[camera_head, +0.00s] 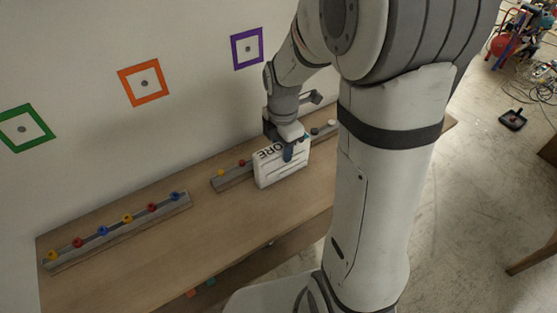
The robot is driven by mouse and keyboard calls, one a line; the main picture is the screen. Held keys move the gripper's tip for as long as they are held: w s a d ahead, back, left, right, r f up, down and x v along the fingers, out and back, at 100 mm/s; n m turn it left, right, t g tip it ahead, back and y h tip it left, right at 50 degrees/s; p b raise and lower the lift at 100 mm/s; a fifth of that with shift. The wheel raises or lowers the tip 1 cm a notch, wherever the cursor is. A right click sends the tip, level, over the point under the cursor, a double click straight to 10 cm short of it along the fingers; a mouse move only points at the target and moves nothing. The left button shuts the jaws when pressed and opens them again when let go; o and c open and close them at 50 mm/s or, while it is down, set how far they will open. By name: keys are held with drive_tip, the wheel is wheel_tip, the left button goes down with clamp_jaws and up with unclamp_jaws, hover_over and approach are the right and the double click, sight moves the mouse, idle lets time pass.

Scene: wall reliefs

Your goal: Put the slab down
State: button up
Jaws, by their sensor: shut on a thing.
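A white slab (280,167) with dark lettering on its upper edge stands upright at the wooden table (215,219). My gripper (289,150) is shut on the slab from above, with one dark finger in front of its face. The slab is just in front of a grey rail on the table. I cannot tell whether its lower edge touches the table.
A rail (120,230) with several coloured knobs lies at the table's left. A second rail (234,176) with knobs runs behind the slab. Green (26,128), orange (144,83) and purple (247,48) square frames are on the wall. My arm hides the table's right part. The table's middle front is clear.

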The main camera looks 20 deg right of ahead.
clamp_jaws()
drive_tip(key=shift+r, duration=0.25)
wheel_tip(320, 180, up, 9)
drive_tip(key=shift+r+b, duration=0.1)
drive_tip(key=shift+b, duration=0.45)
drive_tip(key=shift+r, duration=0.15)
drive_tip(key=shift+s+a, duration=0.1)
